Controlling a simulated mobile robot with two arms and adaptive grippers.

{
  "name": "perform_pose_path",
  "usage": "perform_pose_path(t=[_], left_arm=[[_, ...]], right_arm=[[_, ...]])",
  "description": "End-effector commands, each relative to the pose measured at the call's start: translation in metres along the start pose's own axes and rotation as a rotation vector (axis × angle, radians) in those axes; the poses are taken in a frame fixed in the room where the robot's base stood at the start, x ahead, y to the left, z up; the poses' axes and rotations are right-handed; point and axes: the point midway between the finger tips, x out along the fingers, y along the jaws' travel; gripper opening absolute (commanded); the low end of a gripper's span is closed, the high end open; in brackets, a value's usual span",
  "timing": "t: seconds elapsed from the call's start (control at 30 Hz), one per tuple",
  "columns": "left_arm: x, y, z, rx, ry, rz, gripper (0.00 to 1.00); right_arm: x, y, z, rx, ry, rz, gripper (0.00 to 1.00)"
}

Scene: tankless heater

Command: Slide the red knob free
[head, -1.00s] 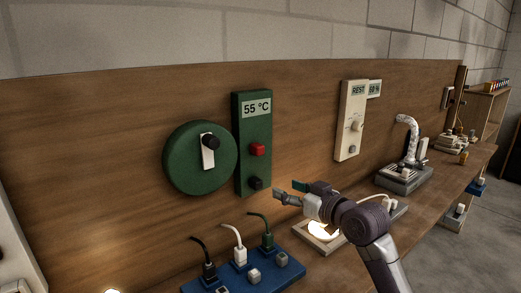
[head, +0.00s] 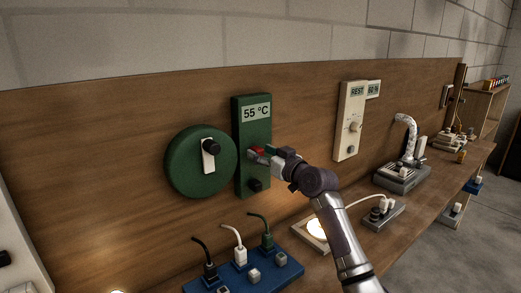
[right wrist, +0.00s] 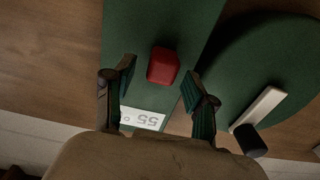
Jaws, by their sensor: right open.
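The red knob (head: 257,150) sits on the tall green panel (head: 253,181) below its "55 °C" display, partly hidden by my right gripper in the head view. In the right wrist view the red knob (right wrist: 163,66) shows whole, a rounded block on the green face. My right gripper (head: 257,154) is at the knob. In the right wrist view its open fingers (right wrist: 158,80) stand on either side of the knob, with a gap on both sides. My left gripper is not in view.
A black knob (head: 255,185) sits lower on the panel. A round green disc (head: 190,175) with a white lever and black knob is just left. A blue socket strip (head: 245,275) with upright plugs lies below. A cream panel (head: 350,120) is to the right.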

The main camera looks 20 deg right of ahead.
Motion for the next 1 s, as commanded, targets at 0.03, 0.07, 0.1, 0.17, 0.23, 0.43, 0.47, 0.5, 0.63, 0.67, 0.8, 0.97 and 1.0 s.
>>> perform_pose_path(t=[0.03, 0.07, 0.1, 0.17, 0.23, 0.43, 0.47, 0.5, 0.63, 0.67, 0.8, 0.97, 1.0], left_arm=[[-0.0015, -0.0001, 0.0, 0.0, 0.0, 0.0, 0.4], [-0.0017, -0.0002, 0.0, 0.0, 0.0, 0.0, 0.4], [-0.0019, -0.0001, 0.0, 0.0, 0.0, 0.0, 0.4], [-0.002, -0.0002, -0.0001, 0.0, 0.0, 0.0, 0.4], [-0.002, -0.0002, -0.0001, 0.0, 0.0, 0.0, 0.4], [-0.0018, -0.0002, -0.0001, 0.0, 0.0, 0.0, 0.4], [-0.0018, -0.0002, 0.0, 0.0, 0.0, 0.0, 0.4], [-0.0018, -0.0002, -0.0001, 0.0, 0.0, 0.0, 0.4], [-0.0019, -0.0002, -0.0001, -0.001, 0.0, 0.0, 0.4], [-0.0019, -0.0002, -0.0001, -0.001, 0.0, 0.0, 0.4], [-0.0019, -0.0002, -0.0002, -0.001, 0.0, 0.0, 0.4], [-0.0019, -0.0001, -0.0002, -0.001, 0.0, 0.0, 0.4], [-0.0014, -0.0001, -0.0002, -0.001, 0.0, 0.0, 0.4]], right_arm=[[0.0041, -0.0003, -0.0004, 0.002, -0.001, -0.001, 0.56], [0.0056, -0.0005, -0.0002, 0.001, -0.001, -0.001, 0.56], [0.0072, -0.0007, 0.0001, 0.001, -0.001, -0.001, 0.56], [0.0088, -0.0007, 0.0004, 0.0, -0.001, 0.0, 0.56], [0.0095, -0.0007, 0.0005, -0.001, -0.001, 0.0, 0.56], [0.0092, -0.0006, 0.0006, -0.001, -0.001, 0.0, 0.55], [0.0092, -0.0006, 0.0006, -0.001, -0.001, 0.0, 0.5], [0.0091, -0.0005, 0.0006, 0.0, -0.001, 0.0, 0.43], [0.009, -0.0004, 0.0007, 0.0, -0.001, 0.0, 0.21], [0.009, -0.0004, 0.0007, 0.0, -0.001, 0.0, 0.16], [0.0089, -0.0004, 0.0007, 0.0, -0.001, 0.0, 0.0], [0.0089, -0.0004, 0.0007, 0.0, -0.001, 0.0, 0.0], [0.0089, -0.0001, 0.001, 0.0, -0.001, 0.0, 0.0]])
